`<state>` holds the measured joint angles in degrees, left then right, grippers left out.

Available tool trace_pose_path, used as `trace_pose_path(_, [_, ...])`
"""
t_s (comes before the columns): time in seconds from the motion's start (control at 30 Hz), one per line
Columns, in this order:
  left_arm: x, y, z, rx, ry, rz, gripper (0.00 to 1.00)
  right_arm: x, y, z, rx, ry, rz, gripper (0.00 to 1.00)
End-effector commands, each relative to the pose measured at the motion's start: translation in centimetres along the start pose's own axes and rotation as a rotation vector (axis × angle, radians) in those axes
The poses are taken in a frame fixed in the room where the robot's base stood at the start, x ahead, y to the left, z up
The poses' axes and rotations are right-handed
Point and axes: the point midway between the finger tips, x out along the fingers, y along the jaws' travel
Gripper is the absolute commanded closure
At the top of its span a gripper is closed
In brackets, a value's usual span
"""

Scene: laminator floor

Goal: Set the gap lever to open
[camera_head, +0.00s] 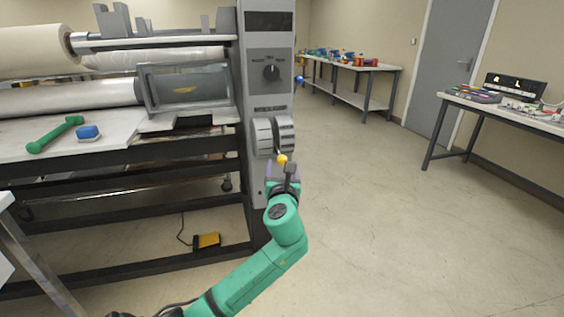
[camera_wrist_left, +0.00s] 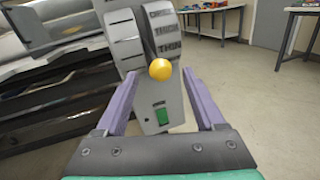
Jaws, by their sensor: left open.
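In the left wrist view the knob (camera_wrist_left: 160,69) is at the low end of a curved scale reading OPEN, THICK and THIN (camera_wrist_left: 165,34) from top to bottom, beside or below THIN. My left gripper (camera_wrist_left: 160,75) is open, its purple fingers on either side of the knob, with visible gaps; contact is not seen. In the head view the gripper (camera_head: 283,170) is just below the knob. My right gripper is not in view.
A rotary selector knob (camera_head: 271,72) is higher on the column. A green switch (camera_wrist_left: 161,114) is below the lever. Open floor (camera_head: 400,200) lies to the right.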

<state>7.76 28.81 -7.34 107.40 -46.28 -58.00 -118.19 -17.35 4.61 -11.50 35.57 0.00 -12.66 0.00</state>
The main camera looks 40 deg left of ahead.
Motion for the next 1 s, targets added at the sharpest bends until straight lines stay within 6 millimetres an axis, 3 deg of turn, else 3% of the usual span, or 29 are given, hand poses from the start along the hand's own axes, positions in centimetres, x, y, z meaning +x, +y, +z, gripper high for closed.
trace_pose_path(0.1, [2.6, 0.0, 0.0, -0.002, 0.0, 0.001, 0.29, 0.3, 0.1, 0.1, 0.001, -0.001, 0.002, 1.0])
trace_pose_path(0.2, [4.0, 0.0, -0.1, -0.001, 0.001, 0.0, 0.29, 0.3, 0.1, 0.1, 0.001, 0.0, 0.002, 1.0])
trace_pose_path(0.5, [4.5, 0.0, -0.1, -0.002, 0.002, -0.002, 0.29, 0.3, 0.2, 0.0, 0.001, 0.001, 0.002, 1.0])
trace_pose_path(0.57, [4.5, -0.1, -0.1, -0.002, 0.002, -0.002, 0.48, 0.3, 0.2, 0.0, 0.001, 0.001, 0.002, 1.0])
trace_pose_path(0.7, [4.5, -0.1, -0.1, -0.002, 0.002, -0.002, 1.0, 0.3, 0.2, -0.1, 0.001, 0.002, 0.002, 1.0])
trace_pose_path(1.0, [4.5, -0.1, -0.1, -0.002, 0.003, -0.002, 1.0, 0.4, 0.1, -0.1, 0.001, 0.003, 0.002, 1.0])
